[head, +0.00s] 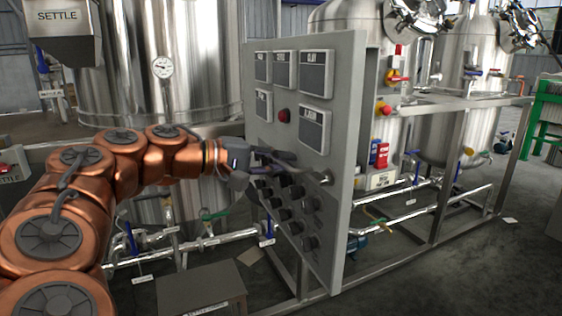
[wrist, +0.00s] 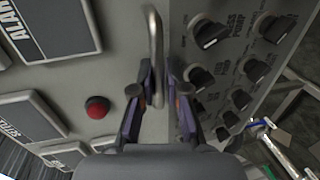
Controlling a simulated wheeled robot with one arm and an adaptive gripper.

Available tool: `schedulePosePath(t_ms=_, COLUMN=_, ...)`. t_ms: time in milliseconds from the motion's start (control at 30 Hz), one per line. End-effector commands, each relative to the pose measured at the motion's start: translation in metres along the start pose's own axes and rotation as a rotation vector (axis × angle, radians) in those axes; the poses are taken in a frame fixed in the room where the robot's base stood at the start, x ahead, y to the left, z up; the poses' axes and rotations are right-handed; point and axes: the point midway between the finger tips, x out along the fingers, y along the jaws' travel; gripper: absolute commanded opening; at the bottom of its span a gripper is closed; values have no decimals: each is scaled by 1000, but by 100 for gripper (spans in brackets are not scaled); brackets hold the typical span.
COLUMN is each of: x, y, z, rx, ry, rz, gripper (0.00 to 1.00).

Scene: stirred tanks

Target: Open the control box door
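The grey control box (head: 335,70) stands in the middle of the head view, its front facing left toward my arm. The front carries dark label plates, a red button (head: 284,115) and rows of black knobs (head: 290,215). A metal bar handle (head: 325,178) sits between the button and the knobs; it also shows in the wrist view (wrist: 155,45). My gripper (wrist: 158,75) is at the handle, one finger on each side, and looks closed on the bar. In the head view the gripper (head: 285,161) hides much of the handle. I see no gap along the door.
Large steel tanks (head: 195,70) stand behind the box and to its right. Steel frame rails and pipes (head: 430,210) run along the right. A low grey box (head: 200,285) sits on the floor at the lower middle. The floor at the lower right is mostly clear.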

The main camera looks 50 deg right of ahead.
Motion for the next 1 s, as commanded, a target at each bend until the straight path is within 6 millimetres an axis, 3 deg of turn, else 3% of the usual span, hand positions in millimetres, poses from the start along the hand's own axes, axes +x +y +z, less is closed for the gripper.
schedulePosePath(t_ms=200, x=0, y=0, z=0, rx=0, ry=1, rz=1, gripper=36)
schedulePosePath(t_ms=567, x=-5, y=1, z=-1, rx=0, ry=4, rz=3, gripper=36)
schedulePosePath(t_ms=1000, x=-71, y=1, z=-1, rx=0, ry=6, rz=3, gripper=36)
